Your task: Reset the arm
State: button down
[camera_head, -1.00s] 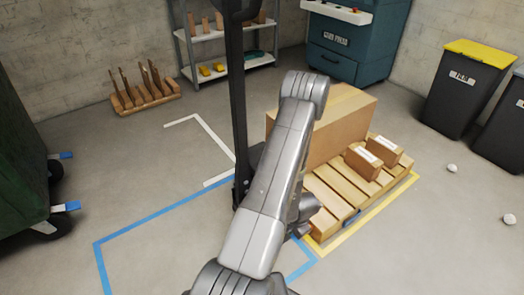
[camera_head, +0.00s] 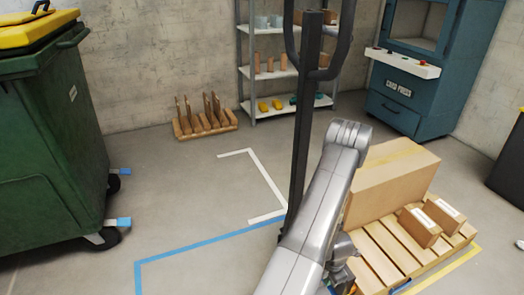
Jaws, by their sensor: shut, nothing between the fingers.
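My arm (camera_head: 313,220) rises from the bottom middle of the head view to a rounded grey elbow joint at its top. A further grey part of my arm shows low behind it on the right, beside the pallet. My gripper's fingers cannot be made out; they are hidden behind the arm or outside the picture.
A dark upright post with a looped handle (camera_head: 303,120) stands just behind my arm. A wooden pallet (camera_head: 383,262) with a large carton (camera_head: 385,185) and two small boxes is at right. A green bin (camera_head: 45,150) stands left. Taped floor (camera_head: 190,215) at left centre is clear.

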jog(key=shift+r+p, duration=0.4)
jog(key=shift+r, duration=0.6)
